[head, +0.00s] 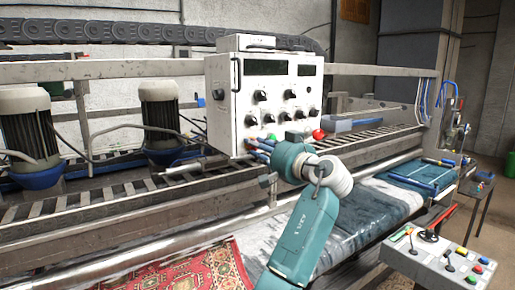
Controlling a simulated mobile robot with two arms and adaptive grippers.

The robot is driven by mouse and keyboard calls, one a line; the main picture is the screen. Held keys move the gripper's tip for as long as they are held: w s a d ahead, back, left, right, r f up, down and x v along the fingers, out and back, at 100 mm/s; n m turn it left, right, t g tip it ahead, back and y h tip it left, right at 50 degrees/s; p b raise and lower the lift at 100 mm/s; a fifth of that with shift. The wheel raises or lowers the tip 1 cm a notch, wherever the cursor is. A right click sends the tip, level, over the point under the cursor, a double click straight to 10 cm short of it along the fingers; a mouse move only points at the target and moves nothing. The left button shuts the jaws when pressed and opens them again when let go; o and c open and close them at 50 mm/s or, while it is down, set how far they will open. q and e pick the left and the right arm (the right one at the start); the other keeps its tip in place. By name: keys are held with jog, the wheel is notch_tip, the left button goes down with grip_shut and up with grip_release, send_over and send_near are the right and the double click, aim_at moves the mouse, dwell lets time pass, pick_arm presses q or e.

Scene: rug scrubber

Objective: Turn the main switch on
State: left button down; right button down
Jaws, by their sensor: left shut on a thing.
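The white control box (222,95) stands in the middle of the head view, above the machine's rail. Its front has dark displays, several black knobs (260,96), a green button (271,138) and a red button (318,134). My left gripper (262,149), on the teal arm, is at the lower left edge of the box front. It is shut, and what it holds there, seemingly the main switch, is hidden by the fingers and wrist. The switch's position cannot be read. My right gripper is not in view.
A second panel (440,258) with coloured buttons and a joystick is at the lower right. Two motors (160,110) stand on the machine at left. A red patterned rug (190,280) lies below. The machine's rail (130,215) runs close beneath my gripper.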

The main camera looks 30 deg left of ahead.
pick_arm(q)
jog(key=m+p, duration=0.1)
jog(key=m, duration=0.2)
jog(key=m+p, duration=0.1)
jog(key=m, duration=0.2)
jog(key=m+p, duration=0.1)
jog(key=m, duration=0.2)
jog(key=shift+f, duration=0.25)
dwell(0.4)
jog(key=c, duration=1.4)
grip_release()
jog(key=shift+c, duration=0.2)
jog(key=shift+s+r, duration=0.1)
jog(key=shift+r, duration=0.05)
